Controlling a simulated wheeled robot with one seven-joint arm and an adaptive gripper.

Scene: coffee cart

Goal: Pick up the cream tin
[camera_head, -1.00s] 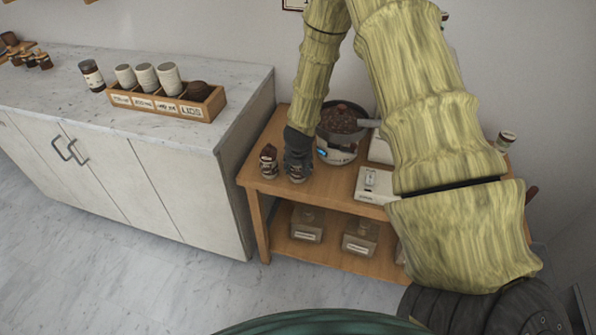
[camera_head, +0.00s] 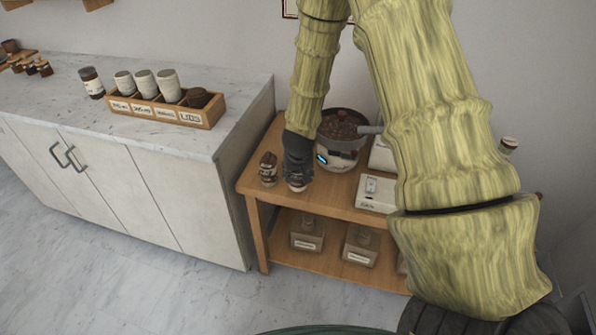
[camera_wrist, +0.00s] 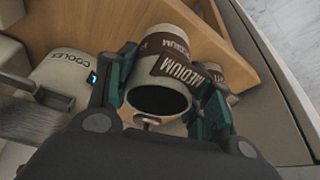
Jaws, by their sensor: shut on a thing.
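The cream tin (camera_wrist: 153,78) has a brown label reading "MEDIUM" and a dark round end facing the wrist camera. My gripper (camera_wrist: 165,98) has its teal fingers on either side of the tin and is shut on it. In the head view the gripper (camera_head: 297,172) points down over the front left of the wooden cart, and the tin's lower part (camera_head: 297,187) shows beneath it. I cannot tell whether the tin touches the cart top. A similar tin with a brown label (camera_head: 268,170) stands close on the left; it also shows in the wrist view (camera_wrist: 225,70).
A round cooler (camera_head: 342,150) full of dark beans stands just right of my gripper on the cart (camera_head: 335,200). White devices stand farther right. The lower shelf holds boxes (camera_head: 307,237). A marble counter (camera_head: 150,70) with a wooden cup holder (camera_head: 200,117) is on the left.

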